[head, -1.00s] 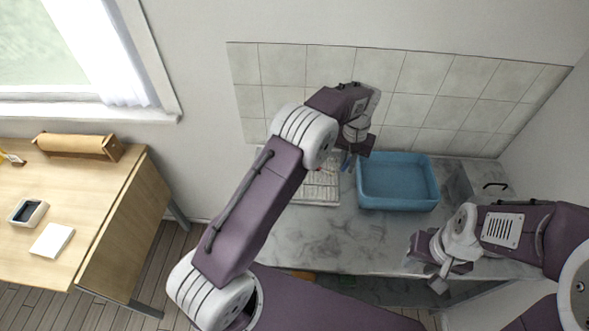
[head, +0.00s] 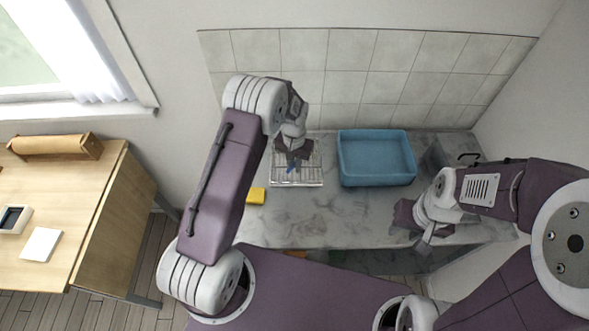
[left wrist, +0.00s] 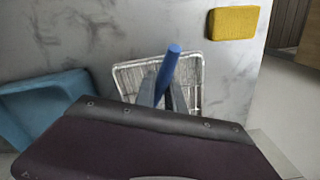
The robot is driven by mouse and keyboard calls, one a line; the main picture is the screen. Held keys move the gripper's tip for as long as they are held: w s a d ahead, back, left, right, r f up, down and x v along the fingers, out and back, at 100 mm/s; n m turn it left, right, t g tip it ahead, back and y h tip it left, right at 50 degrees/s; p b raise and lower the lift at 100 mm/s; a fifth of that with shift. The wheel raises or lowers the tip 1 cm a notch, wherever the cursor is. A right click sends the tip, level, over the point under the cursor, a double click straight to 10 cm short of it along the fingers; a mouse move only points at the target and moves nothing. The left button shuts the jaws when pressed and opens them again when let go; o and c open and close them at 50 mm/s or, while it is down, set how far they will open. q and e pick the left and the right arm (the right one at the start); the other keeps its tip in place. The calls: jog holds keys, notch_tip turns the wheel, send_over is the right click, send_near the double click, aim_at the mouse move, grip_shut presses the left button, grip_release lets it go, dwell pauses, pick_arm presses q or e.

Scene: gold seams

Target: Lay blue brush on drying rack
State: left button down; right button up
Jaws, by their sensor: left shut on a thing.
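My left gripper (head: 292,169) is shut on the blue brush (left wrist: 168,70), of which a blue rod-like part shows between the fingers in the left wrist view. In the head view the gripper is over the wire drying rack (head: 313,172); the rack also shows behind the brush in the left wrist view (left wrist: 130,76). I cannot tell whether the brush touches the rack. The brush's other end is hidden. My right gripper (head: 424,238) is over the right front of the counter, apart from the rack; its finger opening is unclear.
A blue basin (head: 377,160) stands just right of the rack. A yellow sponge (head: 256,196) lies to the rack's left front. The marble counter (head: 320,225) is clear in front. A tiled wall (head: 350,80) stands behind. A wooden desk (head: 95,215) is at far left.

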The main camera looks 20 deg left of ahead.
pick_arm(q)
notch_tip(320, 180, down, 3)
jog(key=shift+f+p, duration=0.2)
jog(key=shift+p, duration=0.4)
jog(key=shift+f, duration=0.35)
jog(key=shift+f+b, duration=0.2)
jog(key=shift+b, duration=0.1)
jog(key=c, duration=1.4)
grip_release()
jog(key=shift+r, duration=0.1)
